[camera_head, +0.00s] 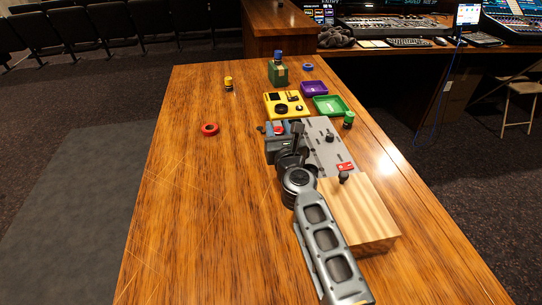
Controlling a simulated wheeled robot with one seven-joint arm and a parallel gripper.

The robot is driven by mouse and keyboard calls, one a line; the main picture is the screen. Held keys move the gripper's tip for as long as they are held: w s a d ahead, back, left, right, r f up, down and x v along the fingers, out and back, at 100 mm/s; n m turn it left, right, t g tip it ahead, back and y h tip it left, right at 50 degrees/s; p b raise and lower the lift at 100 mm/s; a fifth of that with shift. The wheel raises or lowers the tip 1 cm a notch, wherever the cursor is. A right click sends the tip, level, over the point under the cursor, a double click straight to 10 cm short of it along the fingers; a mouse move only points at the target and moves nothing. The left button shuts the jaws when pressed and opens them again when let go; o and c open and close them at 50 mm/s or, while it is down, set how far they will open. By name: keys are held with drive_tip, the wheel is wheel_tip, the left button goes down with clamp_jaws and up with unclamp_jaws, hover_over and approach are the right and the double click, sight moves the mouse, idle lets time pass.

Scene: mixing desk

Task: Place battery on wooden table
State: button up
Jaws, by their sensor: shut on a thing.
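The wooden table (190,240) is the large brown desk under everything here. My gripper (280,130) is near the middle of it, beside the left edge of a grey plate (321,136). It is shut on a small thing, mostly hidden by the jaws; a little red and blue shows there. I cannot tell whether this is the battery. Small cylinders that look like batteries stand elsewhere: a yellow and black one (228,84) at the far left, a green one (348,119) right of the plate, and a blue one (277,56) on a green block (277,73).
Just beyond my gripper are a yellow panel (271,104), a purple tray (314,88) and a green tray (330,106). A red ring (209,129) lies left. A pale wooden block (352,215) stands beside my arm. The table's left side is largely clear.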

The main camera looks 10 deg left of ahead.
drive_tip(key=s+f+b, duration=0.1)
drive_tip(key=f, duration=0.1)
drive_tip(key=s+a+f+b, duration=0.1)
drive_tip(key=f, duration=0.1)
drive_tip(key=s+f+b, duration=0.2)
drive_tip(key=shift+s+a+f, duration=0.1)
drive_tip(key=shift+a+f, duration=0.2)
drive_tip(key=shift+f, duration=0.2)
drive_tip(key=o, duration=1.1)
drive_tip(key=shift+o, duration=0.2)
